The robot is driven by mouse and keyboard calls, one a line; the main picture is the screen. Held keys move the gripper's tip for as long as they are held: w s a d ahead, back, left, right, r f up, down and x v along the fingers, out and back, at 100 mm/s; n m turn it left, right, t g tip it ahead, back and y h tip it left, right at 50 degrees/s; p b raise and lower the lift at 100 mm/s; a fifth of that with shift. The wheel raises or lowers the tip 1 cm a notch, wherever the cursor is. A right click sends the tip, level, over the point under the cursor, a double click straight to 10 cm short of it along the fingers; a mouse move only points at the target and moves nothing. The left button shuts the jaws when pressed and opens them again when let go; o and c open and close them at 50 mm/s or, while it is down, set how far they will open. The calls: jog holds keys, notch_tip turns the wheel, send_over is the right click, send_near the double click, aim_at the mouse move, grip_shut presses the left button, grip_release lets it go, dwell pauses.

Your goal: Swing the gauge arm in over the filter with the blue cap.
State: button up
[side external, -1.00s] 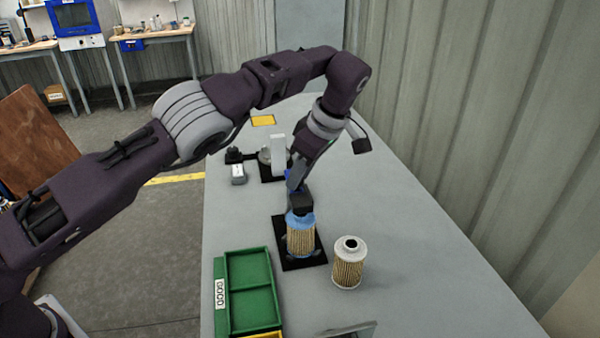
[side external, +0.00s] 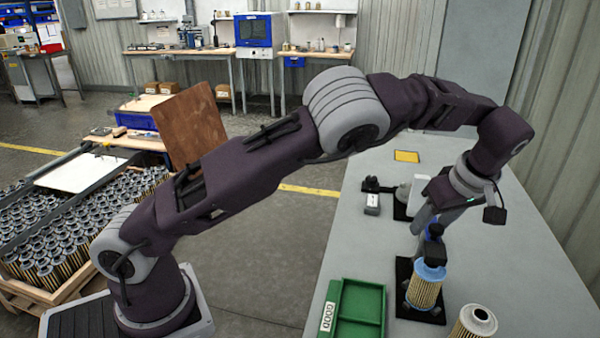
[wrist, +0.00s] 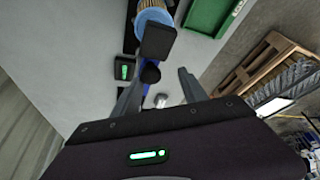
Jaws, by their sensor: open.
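The filter with the blue cap (side external: 426,285) stands upright on a black base plate (side external: 404,270). The gauge arm's black head (side external: 433,253) is over its cap, with a blue part (side external: 434,231) behind it. In the wrist view the head (wrist: 158,40) overlaps the blue cap (wrist: 152,16), and a round black knob (wrist: 150,73) is on the blue part. I cannot tell whether the head touches the cap. My gripper (side external: 418,222) is above and behind the filter. In the wrist view its fingers (wrist: 160,85) are spread, empty, with the knob between them in the picture.
A pale-topped filter (side external: 474,322) stands to the right of the base. A green tray (side external: 345,312) marked GOOD is to the left. Behind are a small grey device (side external: 372,204) and a black stand with a white block (side external: 418,190). The bench's right side is clear.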

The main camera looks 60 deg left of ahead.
jog(key=a+m+t+h, duration=0.35)
jog(key=a+m, duration=0.45)
jog(key=m, duration=0.7)
jog(key=w+v, duration=0.1)
jog(key=v, duration=0.6)
jog(key=s+r, duration=0.4)
jog(key=s, duration=0.8)
jog(key=s+r, duration=0.4)
jog(key=s, duration=0.8)
jog(key=shift+s+t+h, duration=0.35)
jog(key=shift+a+r, duration=0.1)
jog(key=shift+r, duration=0.05)
